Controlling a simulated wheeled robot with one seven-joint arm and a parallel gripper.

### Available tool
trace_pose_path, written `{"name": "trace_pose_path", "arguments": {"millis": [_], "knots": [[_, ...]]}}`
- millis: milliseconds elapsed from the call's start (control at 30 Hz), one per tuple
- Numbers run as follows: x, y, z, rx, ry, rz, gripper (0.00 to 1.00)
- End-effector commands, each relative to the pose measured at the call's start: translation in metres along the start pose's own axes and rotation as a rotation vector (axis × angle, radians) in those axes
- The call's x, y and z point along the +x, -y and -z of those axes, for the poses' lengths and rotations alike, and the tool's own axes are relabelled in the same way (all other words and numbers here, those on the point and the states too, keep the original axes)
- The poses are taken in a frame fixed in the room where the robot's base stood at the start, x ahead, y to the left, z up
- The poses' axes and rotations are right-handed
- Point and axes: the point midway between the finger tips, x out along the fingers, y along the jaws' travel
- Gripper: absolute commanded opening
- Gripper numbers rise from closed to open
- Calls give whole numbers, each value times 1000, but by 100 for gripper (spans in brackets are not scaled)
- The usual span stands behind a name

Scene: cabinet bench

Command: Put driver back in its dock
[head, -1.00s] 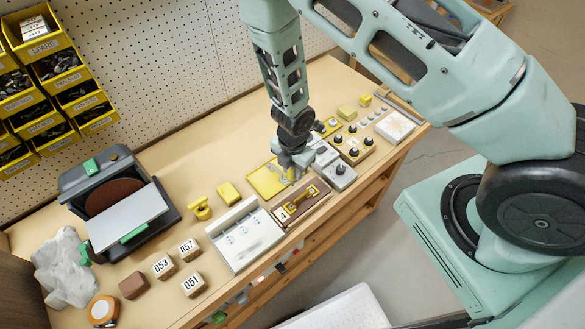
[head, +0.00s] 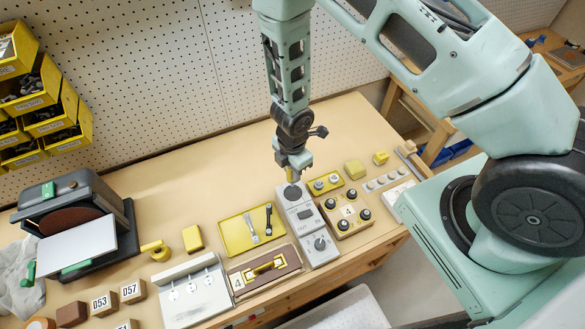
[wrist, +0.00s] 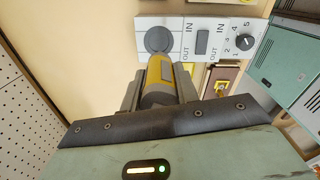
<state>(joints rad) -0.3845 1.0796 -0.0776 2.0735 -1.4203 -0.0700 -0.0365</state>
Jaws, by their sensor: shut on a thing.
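My gripper (head: 292,168) points down over the far end of the grey-white dock unit (head: 320,246), which has a dial and IN/OUT labels. It is shut on the driver (wrist: 160,82), a yellow cylinder with a grey stripe; a short piece of it (head: 291,175) shows below the fingers in the head view. The dock's dark round spot (wrist: 159,40) lies just beyond the driver's end in the wrist view. The head view shows the driver's lower end close over that spot; whether they touch I cannot tell.
A yellow tray (head: 234,236) with two tools lies left of the dock. A brown board with a yellow handle (head: 265,268) lies in front. A knobbed yellow block (head: 347,212) and a small yellow plate (head: 325,184) stand close on the right. The bench's back area is clear.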

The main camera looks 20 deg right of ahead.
Motion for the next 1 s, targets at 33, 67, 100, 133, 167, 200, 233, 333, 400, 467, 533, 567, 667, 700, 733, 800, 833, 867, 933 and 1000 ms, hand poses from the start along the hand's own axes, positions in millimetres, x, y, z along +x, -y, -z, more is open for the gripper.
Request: {"name": "trace_pose_path", "arguments": {"millis": [33, 67, 100, 133, 167, 200, 233, 333, 400, 467, 533, 567, 667, 700, 733, 800, 833, 867, 933, 1000], "knots": [[0, 0, 0, 4, -1, 0, 10], [0, 0, 0, 5, -1, 0, 10], [1, 0, 0, 7, -1, 0, 10], [2, 0, 0, 7, -1, 0, 10], [3, 0, 0, 8, 0, 0, 10], [4, 0, 0, 8, 0, 0, 10], [6, 0, 0, 8, 0, 0, 10], [13, 0, 0, 7, 0, 0, 10], [20, 0, 0, 6, 0, 0, 10], [25, 0, 0, 6, 1, 0, 10], [33, 0, 0, 7, 1, 0, 10], [36, 0, 0, 7, 1, 0, 10], [45, 0, 0, 7, 1, 0, 10], [48, 0, 0, 8, 1, 0, 10], [50, 0, 0, 8, 1, 0, 10], [54, 0, 0, 7, 0, 0, 10], [54, 0, 0, 7, 0, 0, 10], [55, 0, 0, 6, 0, 0, 10], [55, 0, 0, 7, 0, -1, 10], [55, 0, 0, 7, 0, -1, 10]]}}
